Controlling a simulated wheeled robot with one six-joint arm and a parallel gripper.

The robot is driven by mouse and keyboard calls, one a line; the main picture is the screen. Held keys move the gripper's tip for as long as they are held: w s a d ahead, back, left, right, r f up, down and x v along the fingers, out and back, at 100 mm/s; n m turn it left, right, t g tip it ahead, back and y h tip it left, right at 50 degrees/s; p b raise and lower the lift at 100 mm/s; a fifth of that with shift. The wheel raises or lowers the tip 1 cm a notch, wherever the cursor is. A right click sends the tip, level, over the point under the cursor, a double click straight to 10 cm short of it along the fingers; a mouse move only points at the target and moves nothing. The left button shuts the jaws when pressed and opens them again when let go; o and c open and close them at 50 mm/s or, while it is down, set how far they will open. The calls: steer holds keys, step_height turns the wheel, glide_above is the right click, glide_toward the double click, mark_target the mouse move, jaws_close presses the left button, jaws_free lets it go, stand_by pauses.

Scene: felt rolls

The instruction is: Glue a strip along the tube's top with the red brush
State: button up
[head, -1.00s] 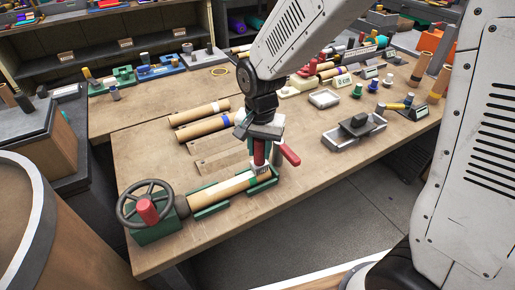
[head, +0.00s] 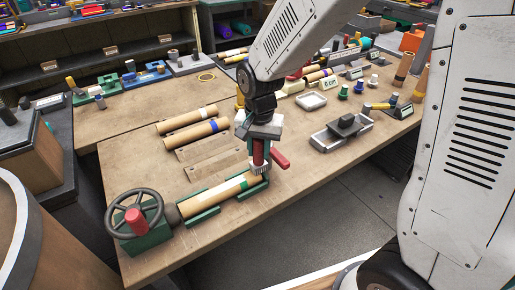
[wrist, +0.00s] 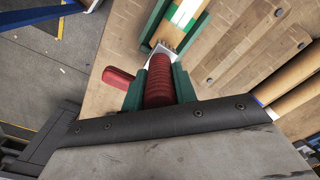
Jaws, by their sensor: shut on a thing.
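The cardboard tube (head: 216,201) lies in a green cradle (head: 203,218) at the bench's front, with a green band (head: 250,183) near its right end. My gripper (head: 259,147) is shut on the red brush (head: 258,156), held upright with its pale head low over the tube's right end. In the wrist view the brush's ridged red handle (wrist: 159,85) sits between the green fingers. Its head (wrist: 162,49) is at the tube's end, beside a green and white band (wrist: 184,14). I cannot tell whether the bristles touch.
A handwheel (head: 134,212) stands at the tube's left end. A red lever (head: 279,160) shows just right of the brush. Two banded tubes (head: 195,136) and wooden slats (head: 212,158) lie behind. A grey tray (head: 326,141) is to the right.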

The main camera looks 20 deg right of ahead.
steer(key=shift+d, duration=0.15)
steer(key=shift+w+d, duration=0.1)
steer(key=shift+d, duration=0.2)
steer(key=shift+a, duration=0.15)
steer(key=shift+s+a+r, duration=0.1)
steer(key=shift+s+a, duration=0.15)
steer(key=shift+a, duration=0.5)
steer(key=shift+s+a, duration=0.2)
steer(key=shift+a, duration=0.55)
steer(key=shift+s+a, duration=0.25)
steer(key=shift+a, duration=0.55)
steer(key=shift+s+a, duration=0.2)
steer(key=shift+a, duration=0.55)
